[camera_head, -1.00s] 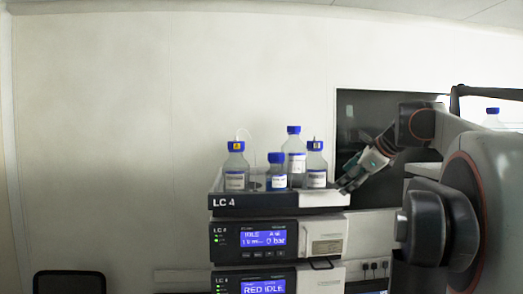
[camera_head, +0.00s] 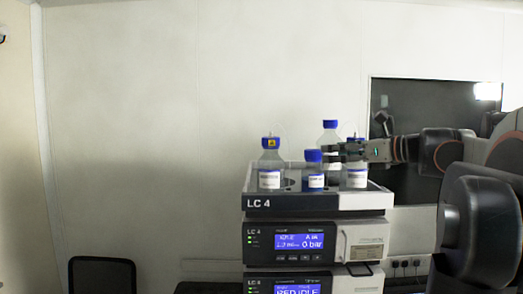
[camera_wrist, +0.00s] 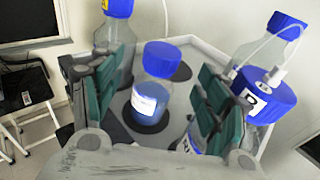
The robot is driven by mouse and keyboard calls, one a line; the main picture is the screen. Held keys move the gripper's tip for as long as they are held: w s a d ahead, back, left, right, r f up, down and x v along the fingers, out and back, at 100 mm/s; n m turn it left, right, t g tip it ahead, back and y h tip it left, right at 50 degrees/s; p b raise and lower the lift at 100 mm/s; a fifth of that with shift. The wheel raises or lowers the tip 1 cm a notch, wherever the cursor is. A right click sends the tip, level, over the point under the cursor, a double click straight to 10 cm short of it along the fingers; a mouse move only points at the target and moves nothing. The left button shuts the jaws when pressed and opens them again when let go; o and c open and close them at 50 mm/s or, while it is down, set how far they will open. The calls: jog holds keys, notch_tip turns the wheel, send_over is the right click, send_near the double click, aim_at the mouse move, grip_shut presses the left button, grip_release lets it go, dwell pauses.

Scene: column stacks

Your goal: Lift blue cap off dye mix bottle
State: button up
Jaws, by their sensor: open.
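A short bottle with blue liquid (camera_head: 313,180), which looks like the dye mix bottle, stands upright in the tray on top of the LC 4 stack. Its blue cap (camera_head: 313,155) is on it. In the wrist view the bottle (camera_wrist: 150,98) and its cap (camera_wrist: 161,54) show between the two fingers, apart from both. My gripper (camera_head: 332,152) is open and empty, pointing left near cap height, just right of the cap in the head view. The wrist view shows both green-padded fingers (camera_wrist: 157,100) spread wide.
Taller blue-capped clear bottles stand close around: one at left (camera_head: 270,165), one behind (camera_head: 330,135), and one at right (camera_head: 356,178), partly hidden by my gripper. Thin tubing rises from some caps. The tray rim (camera_head: 300,202) surrounds them. A black chair (camera_head: 95,275) stands lower left.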

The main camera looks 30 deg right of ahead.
aim_at(314, 150)
jog(key=x, duration=0.3)
jog(key=shift+p+x, duration=1.35)
jog(key=shift+x, duration=1.45)
jog(key=shift+d+r, duration=0.1)
jog(key=shift+d, duration=0.1)
jog(key=c, duration=0.8)
jog(key=shift+c, duration=0.2)
